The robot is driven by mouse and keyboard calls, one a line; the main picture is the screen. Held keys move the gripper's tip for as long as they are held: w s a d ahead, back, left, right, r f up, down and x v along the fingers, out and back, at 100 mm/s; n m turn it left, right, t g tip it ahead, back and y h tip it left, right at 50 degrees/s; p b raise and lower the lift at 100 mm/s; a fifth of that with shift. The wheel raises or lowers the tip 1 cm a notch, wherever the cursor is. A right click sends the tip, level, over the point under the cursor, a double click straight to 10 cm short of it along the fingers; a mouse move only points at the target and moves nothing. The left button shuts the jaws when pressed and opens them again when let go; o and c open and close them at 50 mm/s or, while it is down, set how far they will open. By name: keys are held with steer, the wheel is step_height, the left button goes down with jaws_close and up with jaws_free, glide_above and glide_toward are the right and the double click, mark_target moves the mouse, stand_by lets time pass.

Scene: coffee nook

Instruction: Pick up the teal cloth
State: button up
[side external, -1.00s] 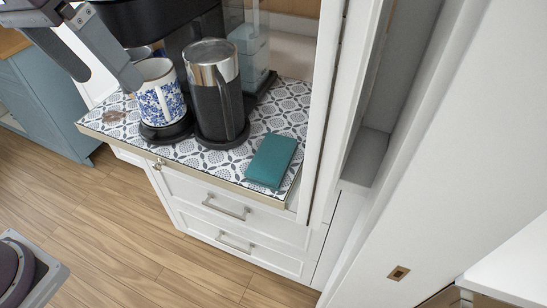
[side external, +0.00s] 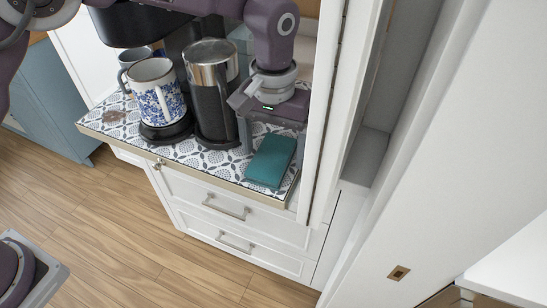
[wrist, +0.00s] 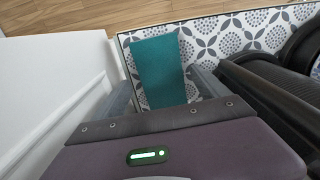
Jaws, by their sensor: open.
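The teal cloth (side external: 269,162) is a folded rectangle lying flat on the patterned counter top (side external: 215,160), near its front right corner. It also shows in the wrist view (wrist: 158,68), in front of my gripper. My gripper (side external: 270,132) is open and points down just above the cloth's far end. In the wrist view my gripper (wrist: 158,98) has one finger on each side of the cloth. I cannot tell whether the fingertips touch the counter. The cloth's near end in the wrist view is partly hidden by the gripper body.
A black and steel carafe (side external: 213,95) stands close to the left of my gripper. A blue-flowered mug (side external: 156,92) stands left of it, by the dark coffee machine (side external: 140,22). A white cabinet panel (side external: 322,110) rises just right of the cloth. The counter's front edge is close.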

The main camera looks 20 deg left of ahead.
mark_target(273, 156)
steer(key=shift+f, duration=0.45)
steer(key=c, duration=1.4)
step_height(273, 156, up, 10)
steer(key=shift+r, duration=0.1)
steer(key=shift+c, duration=0.2)
